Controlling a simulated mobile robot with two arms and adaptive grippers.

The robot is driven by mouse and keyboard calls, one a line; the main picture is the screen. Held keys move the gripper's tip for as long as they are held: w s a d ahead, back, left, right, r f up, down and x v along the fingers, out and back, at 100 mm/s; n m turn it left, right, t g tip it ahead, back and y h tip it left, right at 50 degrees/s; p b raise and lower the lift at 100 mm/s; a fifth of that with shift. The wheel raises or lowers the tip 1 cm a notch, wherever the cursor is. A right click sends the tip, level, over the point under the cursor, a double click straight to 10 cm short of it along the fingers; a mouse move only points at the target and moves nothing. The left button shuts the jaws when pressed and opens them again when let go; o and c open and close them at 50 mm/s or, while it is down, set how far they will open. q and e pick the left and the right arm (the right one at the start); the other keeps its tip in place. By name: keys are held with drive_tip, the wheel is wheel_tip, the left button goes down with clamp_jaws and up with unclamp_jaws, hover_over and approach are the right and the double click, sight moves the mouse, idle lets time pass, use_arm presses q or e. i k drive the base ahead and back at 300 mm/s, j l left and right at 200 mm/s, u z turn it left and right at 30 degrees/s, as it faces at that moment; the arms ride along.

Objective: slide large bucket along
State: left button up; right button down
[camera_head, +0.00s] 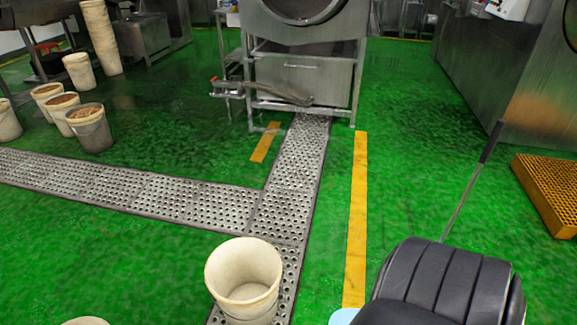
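A large cream bucket (243,282), open at the top and empty inside as far as I can see, stands upright at the bottom middle of the head view. It stands over the perforated metal drain strip (290,190), and the frame's lower edge comes close to its base. The pale rim of another round container (86,321) just shows at the bottom left edge. Neither of my grippers is in view.
A steel drum machine (300,75) stands at the back. Several buckets (91,130) with brown contents and a bucket stack (101,38) are at the left. A yellow line (357,220) runs right of the drain. An orange grate (553,190) lies right. Green floor between is open.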

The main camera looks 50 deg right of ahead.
sight(243, 274)
drive_tip(key=l+z, duration=0.1)
drive_tip(key=z, duration=1)
